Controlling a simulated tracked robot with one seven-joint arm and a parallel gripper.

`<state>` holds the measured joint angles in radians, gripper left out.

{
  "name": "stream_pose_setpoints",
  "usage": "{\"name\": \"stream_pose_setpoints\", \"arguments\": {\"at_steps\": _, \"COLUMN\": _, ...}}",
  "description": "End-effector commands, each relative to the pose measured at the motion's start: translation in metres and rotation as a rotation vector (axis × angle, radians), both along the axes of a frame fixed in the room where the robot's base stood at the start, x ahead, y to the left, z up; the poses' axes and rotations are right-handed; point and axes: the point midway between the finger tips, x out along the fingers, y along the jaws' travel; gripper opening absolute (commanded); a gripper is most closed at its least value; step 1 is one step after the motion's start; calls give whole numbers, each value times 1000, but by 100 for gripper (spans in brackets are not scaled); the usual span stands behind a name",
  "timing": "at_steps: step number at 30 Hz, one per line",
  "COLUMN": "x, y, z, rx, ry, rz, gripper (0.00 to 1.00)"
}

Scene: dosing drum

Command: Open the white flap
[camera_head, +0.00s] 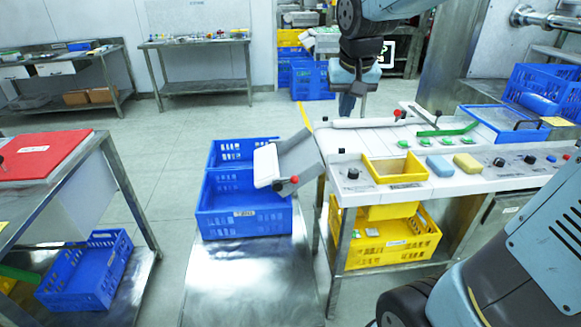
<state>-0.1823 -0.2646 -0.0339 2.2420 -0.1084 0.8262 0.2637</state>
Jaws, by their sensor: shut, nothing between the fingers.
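A white flap (266,166) stands at the left end of a grey sloping chute (299,155), above the blue crates. My gripper (346,110) points down in front of the back edge of the worktop, to the right of the chute. It is shut and apart from the white flap. Its fingertips are small in this view.
A blue crate (245,222) stands under the chute. The white worktop (450,182) carries a yellow bin (396,170), sponges, green parts and knobs. A yellow crate (392,243) is below. A table with a red board (42,154) is at left.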

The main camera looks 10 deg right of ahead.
Motion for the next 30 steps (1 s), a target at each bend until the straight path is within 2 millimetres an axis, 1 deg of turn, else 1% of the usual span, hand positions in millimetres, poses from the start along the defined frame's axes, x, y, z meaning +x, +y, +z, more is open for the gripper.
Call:
{"name": "stream_pose_setpoints", "arguments": {"at_steps": 1, "x": 16, "y": 7, "z": -7, "rx": -5, "ry": 15, "rz": 1, "gripper": 0}}
{"name": "stream_pose_setpoints", "arguments": {"at_steps": 5, "x": 52, "y": 24, "z": -25, "rx": -16, "ry": 42, "rz": -10, "gripper": 0}}
{"name": "stream_pose_setpoints", "arguments": {"at_steps": 9, "x": 90, "y": 44, "z": -49, "rx": -34, "ry": 68, "rz": -20, "gripper": 0}}
{"name": "stream_pose_setpoints", "arguments": {"at_steps": 14, "x": 129, "y": 71, "z": -83, "rx": -57, "ry": 94, "rz": -29, "gripper": 0}}
{"name": "stream_pose_setpoints", "arguments": {"at_steps": 18, "x": 159, "y": 95, "z": -117, "rx": -80, "ry": 113, "rz": -37, "gripper": 0}}
{"name": "stream_pose_setpoints", "arguments": {"at_steps": 21, "x": 175, "y": 110, "z": -138, "rx": -94, "ry": 123, "rz": -40, "gripper": 0}}
{"name": "stream_pose_setpoints", "arguments": {"at_steps": 24, "x": 186, "y": 121, "z": -155, "rx": -104, "ry": 129, "rz": -43, "gripper": 0}}
{"name": "stream_pose_setpoints", "arguments": {"at_steps": 27, "x": 192, "y": 128, "z": -166, "rx": -112, "ry": 132, "rz": -43, "gripper": 0}}
{"name": "stream_pose_setpoints", "arguments": {"at_steps": 30, "x": 196, "y": 131, "z": -172, "rx": -116, "ry": 134, "rz": -46, "gripper": 0}}
